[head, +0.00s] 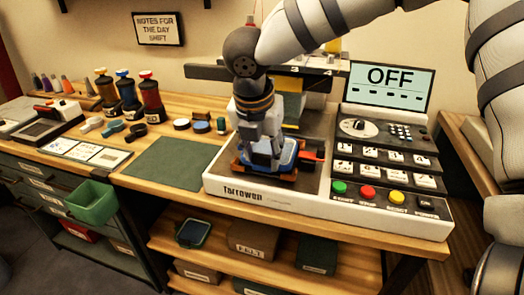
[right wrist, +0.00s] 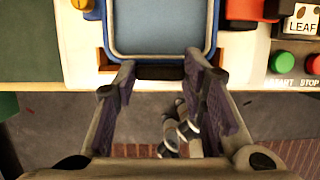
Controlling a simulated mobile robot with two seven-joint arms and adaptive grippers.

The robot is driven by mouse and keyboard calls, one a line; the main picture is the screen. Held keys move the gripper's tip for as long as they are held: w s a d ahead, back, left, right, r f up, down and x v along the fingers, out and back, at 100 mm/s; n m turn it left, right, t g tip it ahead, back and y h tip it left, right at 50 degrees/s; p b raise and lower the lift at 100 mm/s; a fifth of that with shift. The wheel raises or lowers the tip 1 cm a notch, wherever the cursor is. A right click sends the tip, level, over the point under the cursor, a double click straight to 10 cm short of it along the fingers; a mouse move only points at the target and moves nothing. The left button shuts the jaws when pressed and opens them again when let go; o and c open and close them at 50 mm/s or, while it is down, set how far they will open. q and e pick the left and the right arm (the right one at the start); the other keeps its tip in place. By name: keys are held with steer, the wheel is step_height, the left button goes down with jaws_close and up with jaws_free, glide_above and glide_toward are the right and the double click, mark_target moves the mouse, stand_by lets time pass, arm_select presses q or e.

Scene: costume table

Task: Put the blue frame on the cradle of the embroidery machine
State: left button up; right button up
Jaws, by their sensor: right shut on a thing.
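The blue frame (head: 289,152), with pale blue cloth inside its rim, is at the brown cradle (head: 240,169) of the embroidery machine (head: 232,188). In the right wrist view the frame (right wrist: 160,32) appears level, with brown cradle parts beside its near corners. I cannot tell whether it is fully seated. My right gripper (head: 263,163) points down at the frame's near side. In the right wrist view its fingers (right wrist: 160,85) are on either side of the frame's dark near tab (right wrist: 160,72), shut on it. My left gripper is not in view.
A red lever (head: 313,156) stands right of the frame. The machine's head (head: 300,85) overhangs behind it. The panel's screen (head: 388,82) reads OFF, above several buttons. A green mat (head: 165,163) lies clear at left.

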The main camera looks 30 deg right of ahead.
steer(key=shift+f, duration=0.4)
stand_by(0.3)
steer(key=o, duration=1.1)
steer(key=shift+o, duration=0.2)
steer(key=shift+r, duration=0.1)
steer(key=shift+r, duration=2.15)
steer(key=shift+a, duration=0.1)
steer(key=s+a+r, duration=0.3)
steer(key=s+a, duration=0.1)
steer(key=shift+a, duration=0.15)
